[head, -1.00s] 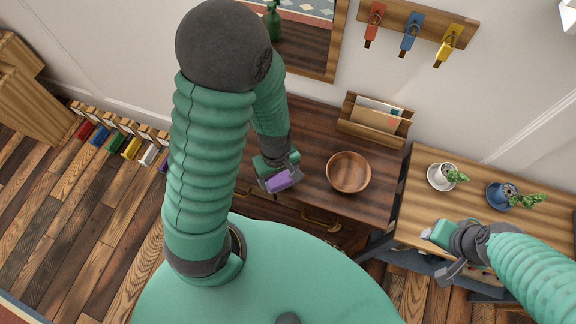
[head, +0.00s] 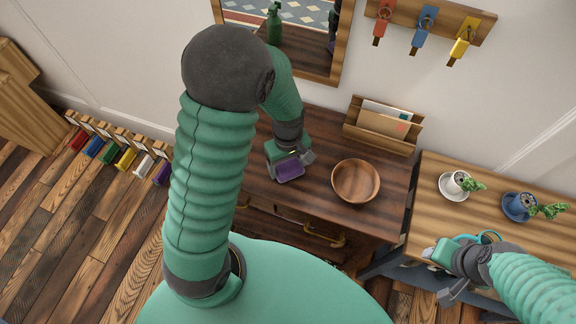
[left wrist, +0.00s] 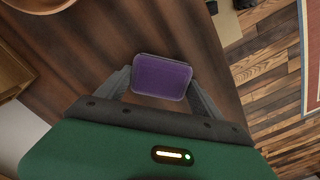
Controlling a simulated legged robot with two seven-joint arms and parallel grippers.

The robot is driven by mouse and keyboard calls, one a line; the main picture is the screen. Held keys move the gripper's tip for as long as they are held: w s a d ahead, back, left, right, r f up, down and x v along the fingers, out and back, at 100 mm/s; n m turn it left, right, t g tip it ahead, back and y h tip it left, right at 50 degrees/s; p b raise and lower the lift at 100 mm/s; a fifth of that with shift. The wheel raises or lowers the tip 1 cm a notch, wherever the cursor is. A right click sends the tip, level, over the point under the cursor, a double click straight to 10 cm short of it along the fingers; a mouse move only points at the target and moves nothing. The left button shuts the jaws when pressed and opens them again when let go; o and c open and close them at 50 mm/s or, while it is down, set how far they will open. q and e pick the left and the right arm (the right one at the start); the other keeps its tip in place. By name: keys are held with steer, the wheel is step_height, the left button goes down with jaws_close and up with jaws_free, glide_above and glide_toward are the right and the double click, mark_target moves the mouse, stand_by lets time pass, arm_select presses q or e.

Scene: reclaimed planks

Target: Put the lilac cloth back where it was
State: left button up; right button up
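A wooden bowl (head: 356,181) stands right of the cloth, with a letter holder (head: 384,126) behind it. Plants in a white cup (head: 455,185) and a blue cup (head: 519,206) stand on the lighter table (head: 430,217). Keys (head: 422,32) hang on the wall.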

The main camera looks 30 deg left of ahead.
mark_target(288, 166)
arm_select(q)
steer(key=o, duration=0.5)
steer(key=shift+a, duration=0.1)
steer(key=shift+c, duration=0.2)
steer(key=shift+r, duration=0.25)
step_height(288, 166, up, 11)
steer(key=p, duration=0.2)
steer(key=s+d+f+m+t, duration=0.1)
steer(key=s+d+m, duration=0.3)
steer(key=m, duration=0.7)
steer(key=shift+s+d+f+m+t, duration=0.3)
steer(key=shift+d+t, duration=0.25)
steer(key=shift+t, duration=0.25)
